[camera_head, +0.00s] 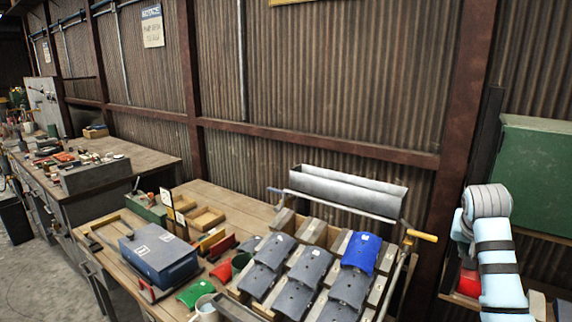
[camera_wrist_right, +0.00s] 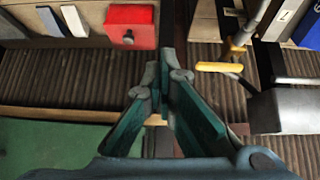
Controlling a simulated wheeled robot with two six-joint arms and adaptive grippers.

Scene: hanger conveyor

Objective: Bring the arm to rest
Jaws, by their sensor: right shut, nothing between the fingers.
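My right arm (camera_head: 497,255), light blue with dark bands, stands at the right side of the head view with its grey wrist end raised in front of the wall. In the right wrist view my right gripper (camera_wrist_right: 160,68) shows its green fingers drawn together, with nothing held. Its fingertips are hard to make out in the head view. My left arm and gripper do not show.
A workbench (camera_head: 98,232) carries grey curved pieces (camera_head: 277,250), one blue piece (camera_head: 361,251), a blue-grey box (camera_head: 160,254) and a metal trough (camera_head: 346,187). A yellow handle (camera_head: 422,235) juts toward my arm. A green cabinet (camera_head: 538,170) and red box (camera_head: 469,283) are close by.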

